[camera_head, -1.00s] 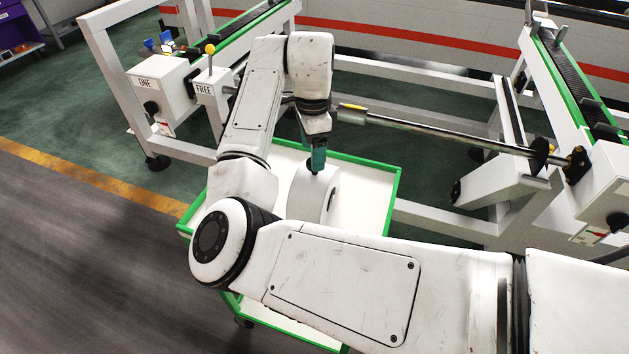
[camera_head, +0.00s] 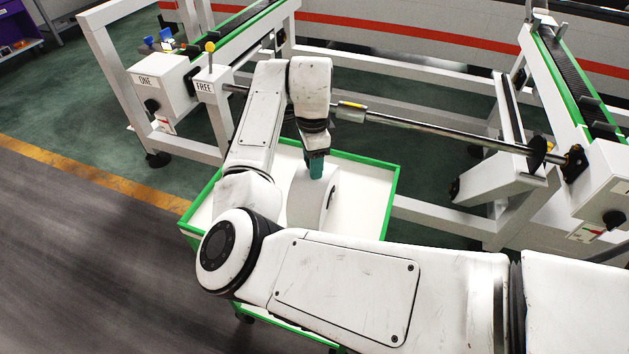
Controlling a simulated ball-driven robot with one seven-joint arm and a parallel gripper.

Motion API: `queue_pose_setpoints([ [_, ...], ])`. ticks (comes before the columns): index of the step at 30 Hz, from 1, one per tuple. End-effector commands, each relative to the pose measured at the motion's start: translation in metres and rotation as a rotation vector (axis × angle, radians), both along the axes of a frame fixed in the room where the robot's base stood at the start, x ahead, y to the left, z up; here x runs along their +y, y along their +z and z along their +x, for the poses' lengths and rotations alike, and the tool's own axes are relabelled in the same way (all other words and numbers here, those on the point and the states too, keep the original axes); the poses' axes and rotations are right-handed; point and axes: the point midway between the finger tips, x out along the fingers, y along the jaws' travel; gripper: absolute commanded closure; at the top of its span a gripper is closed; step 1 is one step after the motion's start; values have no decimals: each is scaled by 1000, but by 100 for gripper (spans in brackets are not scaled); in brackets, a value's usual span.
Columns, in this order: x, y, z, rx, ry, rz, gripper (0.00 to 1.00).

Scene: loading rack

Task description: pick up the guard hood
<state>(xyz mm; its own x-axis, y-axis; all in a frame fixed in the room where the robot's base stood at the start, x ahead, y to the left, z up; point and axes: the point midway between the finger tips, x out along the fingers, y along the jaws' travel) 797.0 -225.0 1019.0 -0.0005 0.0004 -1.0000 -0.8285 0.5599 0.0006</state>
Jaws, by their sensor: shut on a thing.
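The guard hood (camera_head: 305,205) is a white, curved cover with a dark handle on its right side. It is upright at the white, green-rimmed cart (camera_head: 368,205). My gripper (camera_head: 316,171) points down from above and its teal fingers are shut on the top of the hood. The wrist hides part of the grip. My forearm and elbow cover the left and front of the cart, so I cannot tell whether the hood's base touches the cart surface.
A steel shaft (camera_head: 430,129) runs across behind the cart, close to my wrist. White frames carry green-edged conveyors at left (camera_head: 232,32) and right (camera_head: 572,78). A box marked ONE (camera_head: 160,92) and a post marked FREE (camera_head: 208,88) stand at left.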

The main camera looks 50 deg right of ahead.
Motion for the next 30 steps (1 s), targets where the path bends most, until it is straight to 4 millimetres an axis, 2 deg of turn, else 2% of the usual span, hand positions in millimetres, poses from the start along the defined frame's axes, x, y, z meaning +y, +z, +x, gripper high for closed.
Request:
queue_pose_setpoints([
  [1,0,0,0,0,0,0,74],
  [9,0,0,0,-1,0,-1,99],
  [30,-1,6,0,-2,-1,-2,100],
])
